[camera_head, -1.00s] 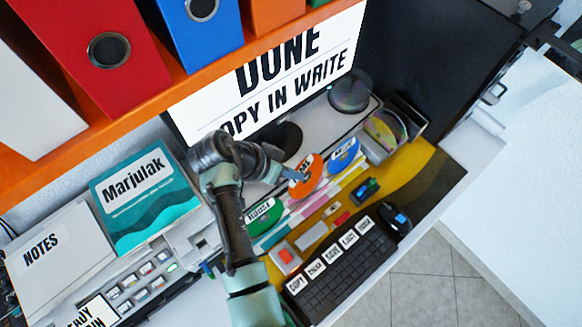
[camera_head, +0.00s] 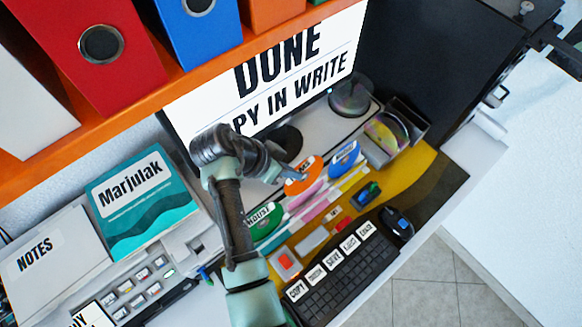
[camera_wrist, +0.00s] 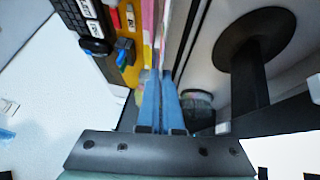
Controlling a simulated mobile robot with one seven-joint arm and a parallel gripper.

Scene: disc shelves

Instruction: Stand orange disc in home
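The orange disc (camera_head: 304,177), with a white label, stands tilted in the head view above the rack of coloured slots (camera_head: 318,207), between the green disc (camera_head: 262,222) and the blue disc (camera_head: 345,158). My gripper (camera_head: 298,175) reaches it from the left, at its upper edge. In the wrist view, the two blue fingers of my gripper (camera_wrist: 163,90) lie close together with a thin gap. The disc itself is hard to make out there, being edge-on or hidden. Its lower edge appears close to the pink strips.
A clear disc case (camera_head: 390,137) stands right of the rack. A keyboard (camera_head: 345,275) and a mouse (camera_head: 397,222) lie in front. The monitor (camera_head: 260,85) is behind, and an orange shelf (camera_head: 140,108) with binders overhangs at upper left.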

